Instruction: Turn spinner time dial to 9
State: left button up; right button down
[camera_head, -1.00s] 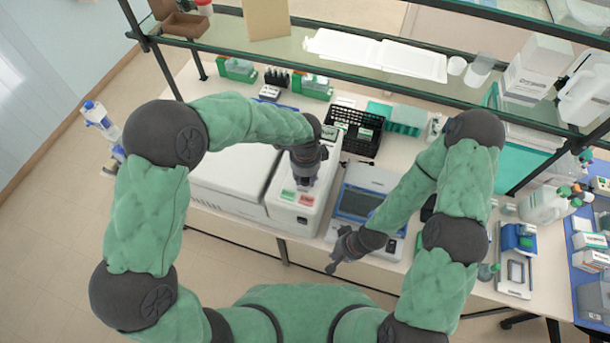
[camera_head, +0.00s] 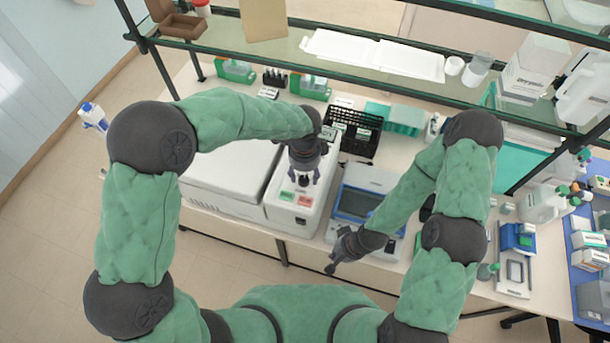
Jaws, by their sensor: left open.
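The spinner (camera_head: 284,205) is a white machine on the bench, with a wide lid on its left and a control panel on its right. A green button (camera_head: 288,196) and a red button (camera_head: 305,201) show at the panel's front. My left gripper (camera_head: 303,181) is open and points down over the panel, just behind the buttons. The time dial cannot be made out; the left gripper and wrist cover that part of the panel. Whether the fingers touch anything is unclear. My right gripper (camera_head: 332,268) hangs in front of the bench edge, away from the spinner; its jaws are too small to judge.
A device with a blue screen (camera_head: 358,204) stands right of the spinner, close to my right forearm. A black rack (camera_head: 352,131) stands behind. A glass shelf (camera_head: 280,55) with boxes and trays spans the back above the bench.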

aim_at(305, 181)
pick_arm(q)
notch_tip(305, 181, up, 9)
jog(key=shift+s, duration=0.2)
dwell(0.6)
